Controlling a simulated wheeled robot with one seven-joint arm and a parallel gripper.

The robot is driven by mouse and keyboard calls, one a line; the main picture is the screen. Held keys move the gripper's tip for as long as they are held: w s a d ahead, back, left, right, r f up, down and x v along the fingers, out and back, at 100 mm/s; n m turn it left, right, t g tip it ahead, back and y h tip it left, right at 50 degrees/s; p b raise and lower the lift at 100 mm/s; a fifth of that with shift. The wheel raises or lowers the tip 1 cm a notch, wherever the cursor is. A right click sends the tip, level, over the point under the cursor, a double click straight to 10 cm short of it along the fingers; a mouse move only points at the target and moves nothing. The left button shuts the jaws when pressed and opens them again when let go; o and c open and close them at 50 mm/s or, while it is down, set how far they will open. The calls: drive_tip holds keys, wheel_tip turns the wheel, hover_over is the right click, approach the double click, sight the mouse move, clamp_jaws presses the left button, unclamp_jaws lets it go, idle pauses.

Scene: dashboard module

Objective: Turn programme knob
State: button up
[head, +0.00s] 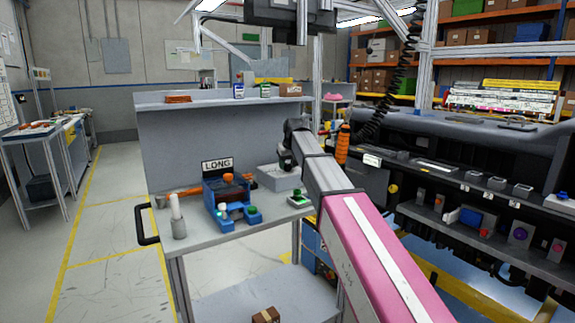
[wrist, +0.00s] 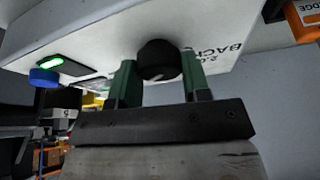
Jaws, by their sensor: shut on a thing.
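In the wrist view, a round black knob (wrist: 157,57) stands out from the face of a white box (wrist: 105,30) with dark lettering. The two green fingers of my gripper (wrist: 159,70) are on either side of the knob, shut on it. A pale mark shows on the knob; its exact setting cannot be read. In the head view, the dark end of my arm is over the trolley beside a pale grey box (head: 279,178); the knob and fingers are hidden there.
On the white box, a lit green indicator (wrist: 50,63) and a blue button (wrist: 44,77) lie left of the fingers. The trolley top also holds a blue unit marked LONG (head: 226,188) and a grey cup (head: 178,228). A dark dashboard module (head: 455,150) stands at the right.

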drive_tip(key=n+g+y, duration=0.1)
drive_tip(key=n, duration=0.3)
drive_tip(key=shift+w, duration=0.1)
drive_tip(key=n+g+y, duration=0.1)
drive_tip(key=n, duration=0.2)
drive_tip(key=shift+d+n, duration=0.1)
drive_tip(key=shift+n, duration=0.3)
drive_tip(key=n+g, duration=0.1)
drive_tip(key=n, duration=0.2)
drive_tip(key=shift+w+y, duration=0.15)
drive_tip(key=shift+y, duration=0.15)
drive_tip(key=shift+n+g, duration=0.9)
drive_tip(key=shift+n, duration=1)
drive_tip(key=o, duration=0.9)
drive_tip(key=shift+r, duration=0.1)
